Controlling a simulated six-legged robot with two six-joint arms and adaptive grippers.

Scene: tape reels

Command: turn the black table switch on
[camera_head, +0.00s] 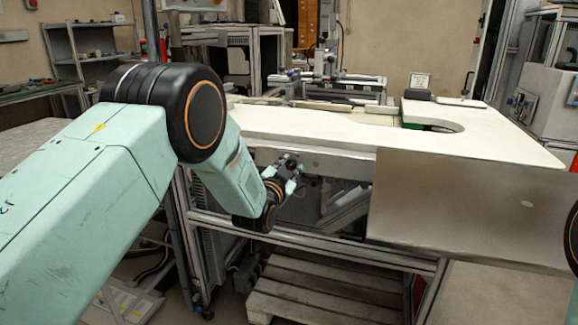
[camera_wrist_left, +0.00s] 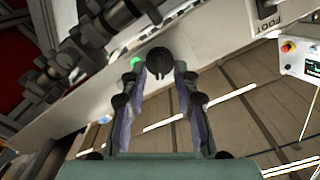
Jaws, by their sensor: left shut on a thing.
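The black table switch (camera_wrist_left: 160,66) is a round dark knob on the pale front panel below the table top. The knob's exact turn position cannot be made out. My right gripper is not in view.
The white table top (camera_head: 330,128) has a curved cutout on its right. A metal plate (camera_head: 470,208) hangs below its front right edge. A wooden pallet (camera_head: 325,295) lies underneath. A green button (camera_wrist_left: 135,61) is beside the switch. A control box (camera_wrist_left: 298,52) with a red button shows farther right.

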